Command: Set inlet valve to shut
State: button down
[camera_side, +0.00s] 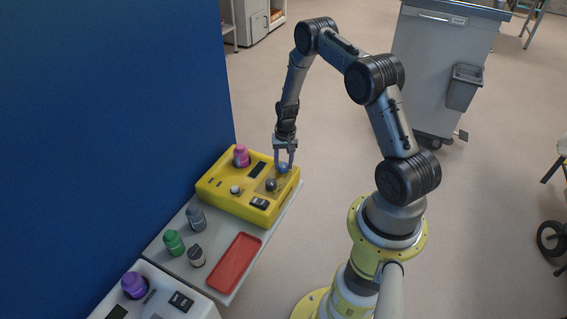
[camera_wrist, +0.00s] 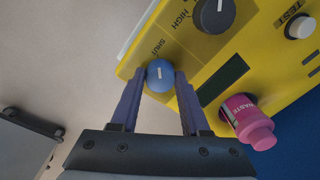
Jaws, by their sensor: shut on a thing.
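The inlet valve looks to be the round blue knob (camera_side: 283,168) on the far right end of the yellow unit (camera_side: 225,196). In the wrist view the blue knob (camera_wrist: 161,76) carries a short white mark, roughly in line with the printed word SHUT (camera_wrist: 157,49) beside it. Any other label there is hidden. My gripper (camera_side: 284,164) points down over the unit with one finger on each side of the blue knob. In the wrist view my gripper (camera_wrist: 160,78) is shut on the knob, which sits between the fingertips.
A dark knob (camera_wrist: 214,15) marked HIGH sits close to the blue one. A pink capped bottle (camera_wrist: 248,120) marked WASTE stands in the unit. Several bottles, including a green one (camera_side: 173,243), and a red tray (camera_side: 235,262) lie nearer. A blue wall (camera_side: 110,110) rises on the left.

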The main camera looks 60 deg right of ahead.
aim_at(285, 165)
jog(key=shift+c, duration=1.9)
grip_release()
jog(key=shift+r, duration=0.15)
notch_tip(285, 165, up, 14)
jog(key=shift+s+d+f, duration=0.15)
jog(key=shift+s+f, duration=0.05)
jog(key=shift+s, duration=0.05)
